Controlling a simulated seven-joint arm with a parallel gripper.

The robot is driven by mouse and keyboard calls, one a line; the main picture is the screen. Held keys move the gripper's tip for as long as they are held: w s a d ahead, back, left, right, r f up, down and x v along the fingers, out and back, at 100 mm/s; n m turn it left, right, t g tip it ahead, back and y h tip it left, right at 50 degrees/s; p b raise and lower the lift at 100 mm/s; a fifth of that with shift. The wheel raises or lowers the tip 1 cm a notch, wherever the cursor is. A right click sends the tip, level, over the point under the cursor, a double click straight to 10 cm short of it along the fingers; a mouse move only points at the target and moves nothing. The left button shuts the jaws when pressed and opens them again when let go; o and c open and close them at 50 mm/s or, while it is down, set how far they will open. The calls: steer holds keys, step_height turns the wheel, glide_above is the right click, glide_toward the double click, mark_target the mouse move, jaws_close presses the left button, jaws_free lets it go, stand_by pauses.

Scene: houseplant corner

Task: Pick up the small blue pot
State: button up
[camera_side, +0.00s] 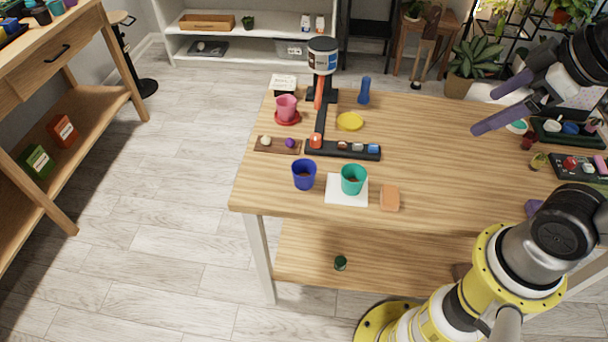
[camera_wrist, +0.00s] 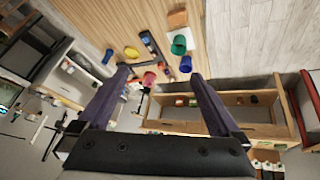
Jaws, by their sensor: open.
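The small blue pot (camera_side: 304,175) stands upright on the wooden table near its front left edge, left of a teal pot (camera_side: 353,180). It also shows in the wrist view, right of centre (camera_wrist: 186,64), small and far beyond my fingertips. My gripper (camera_side: 487,112) is open and empty, with its two purple fingers spread, above the right part of the table. It is well to the right of the blue pot and apart from it. In the wrist view the fingers (camera_wrist: 159,75) reach up from the bottom, with nothing held between them.
The teal pot stands on a white square (camera_side: 360,202), beside an orange block (camera_side: 390,198). Behind are a black T-shaped rack (camera_side: 360,152), a pink pot (camera_side: 286,106), a yellow dish (camera_side: 350,121) and a tall blue object (camera_side: 364,90). The tabletop's middle right is clear.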

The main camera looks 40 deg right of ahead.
steer(key=w+a+r+n+g, duration=0.15)
steer(key=w+r+n, duration=0.35)
steer(key=w, duration=0.5)
steer(key=n+g, duration=0.5)
steer(key=n, duration=0.4)
glide_above(304, 174)
step_height(304, 174, down, 21)
steer(key=shift+t, duration=0.25)
steer(key=f, duration=0.6)
steer(key=shift+s+d+f, duration=0.15)
steer(key=shift+s+f, duration=0.05)
steer(key=shift+f, duration=0.15)
steer(key=shift+w+a+f, duration=0.1)
steer(key=shift+f, duration=1.45)
steer(key=shift+w+a+f, duration=0.1)
steer(key=shift+f, duration=1.4)
steer(key=c, duration=1.3)
steer(key=shift+r, duration=0.1)
